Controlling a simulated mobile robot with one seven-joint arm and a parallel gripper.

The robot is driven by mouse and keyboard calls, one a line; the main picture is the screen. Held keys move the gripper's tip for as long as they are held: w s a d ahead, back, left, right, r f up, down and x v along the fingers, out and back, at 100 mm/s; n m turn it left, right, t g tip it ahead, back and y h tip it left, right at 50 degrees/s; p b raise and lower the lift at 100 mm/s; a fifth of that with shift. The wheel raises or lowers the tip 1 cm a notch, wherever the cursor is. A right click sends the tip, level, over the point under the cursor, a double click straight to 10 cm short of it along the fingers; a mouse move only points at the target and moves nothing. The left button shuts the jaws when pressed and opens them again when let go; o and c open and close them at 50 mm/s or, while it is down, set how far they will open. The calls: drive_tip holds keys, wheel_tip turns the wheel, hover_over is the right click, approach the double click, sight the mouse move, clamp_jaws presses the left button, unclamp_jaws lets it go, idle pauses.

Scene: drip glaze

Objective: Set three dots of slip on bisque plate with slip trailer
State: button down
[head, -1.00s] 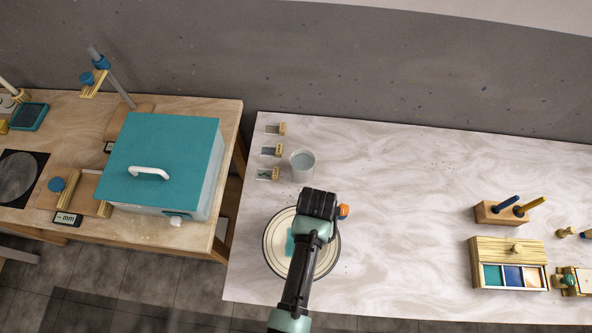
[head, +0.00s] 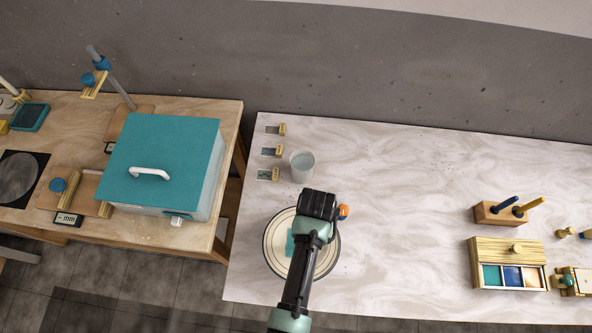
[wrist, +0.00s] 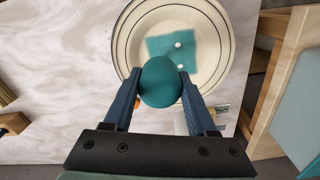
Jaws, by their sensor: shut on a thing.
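The bisque plate (head: 271,262), cream with dark rim rings, lies near the front left of the marbled table, partly hidden under my arm. It also shows in the wrist view (wrist: 128,42), with a teal square patch (wrist: 160,48) in its middle. Two small white dots (wrist: 178,44) show on the patch, one near its centre and one by its edge. My gripper (wrist: 159,84) is shut on the teal round bulb of the slip trailer (wrist: 160,82), above the plate. The trailer's tip is hidden behind the bulb. In the head view my arm hides the trailer.
A grey cup of liquid (head: 302,166) stands behind the plate, beside several small cards with wooden clips (head: 271,151). A wooden tool holder (head: 500,215) and a box of coloured compartments (head: 508,252) are at right. The table's middle is clear. A teal-lidded box (head: 160,160) stands on the left bench.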

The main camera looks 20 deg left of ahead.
wheel_tip(320, 180, up, 5)
drive_tip(key=p, duration=0.5)
drive_tip(key=shift+r, duration=0.55)
idle(0.4)
